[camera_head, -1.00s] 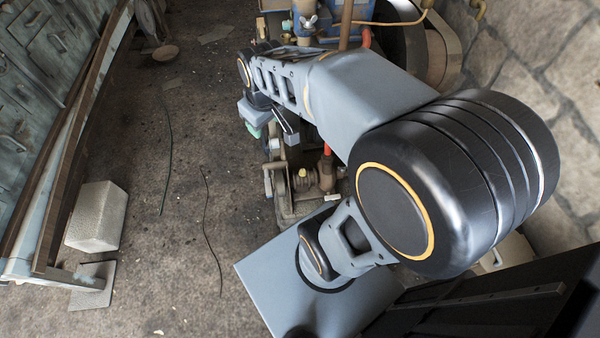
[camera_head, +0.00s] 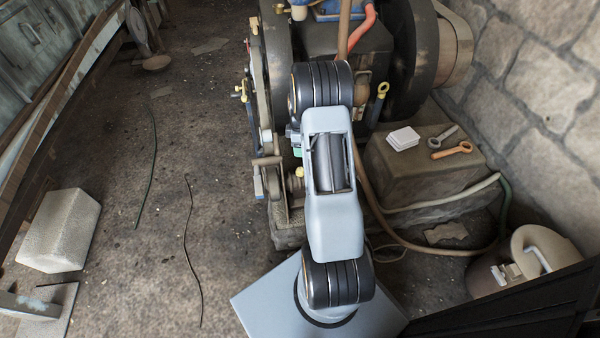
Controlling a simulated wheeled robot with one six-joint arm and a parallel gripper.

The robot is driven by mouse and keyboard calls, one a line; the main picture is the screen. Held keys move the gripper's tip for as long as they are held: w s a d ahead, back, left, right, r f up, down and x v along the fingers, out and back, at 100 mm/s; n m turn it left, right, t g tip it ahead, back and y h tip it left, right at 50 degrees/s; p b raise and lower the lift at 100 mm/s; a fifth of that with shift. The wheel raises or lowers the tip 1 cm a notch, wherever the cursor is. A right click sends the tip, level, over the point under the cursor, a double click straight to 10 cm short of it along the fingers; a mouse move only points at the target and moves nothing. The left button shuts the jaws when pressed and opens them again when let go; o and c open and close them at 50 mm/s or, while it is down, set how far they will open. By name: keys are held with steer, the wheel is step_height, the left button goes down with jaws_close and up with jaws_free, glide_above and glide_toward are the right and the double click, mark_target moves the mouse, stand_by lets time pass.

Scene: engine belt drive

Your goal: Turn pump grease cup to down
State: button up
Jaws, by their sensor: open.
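The engine's belt drive stands at the top middle, with a dark block (camera_head: 375,75) and a large dark wheel (camera_head: 411,60). A small yellow-topped fitting (camera_head: 300,172) shows low on the near side, just left of my arm. My gripper's fingers are hidden behind my arm.
A stone block (camera_head: 420,165) right of my arm carries a white stack (camera_head: 403,138), an orange spanner (camera_head: 451,150) and a grey spanner (camera_head: 442,135). The floor at left is mostly clear, with thin cables.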

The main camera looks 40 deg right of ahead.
step_height(320, 180, down, 13)
steer(key=b, duration=0.4)
steer(key=shift+s+a+r, duration=0.1)
steer(key=shift+s+a, duration=0.05)
steer(key=shift+c, duration=0.4)
steer(key=c, duration=0.8)
steer(key=shift+c, duration=0.2)
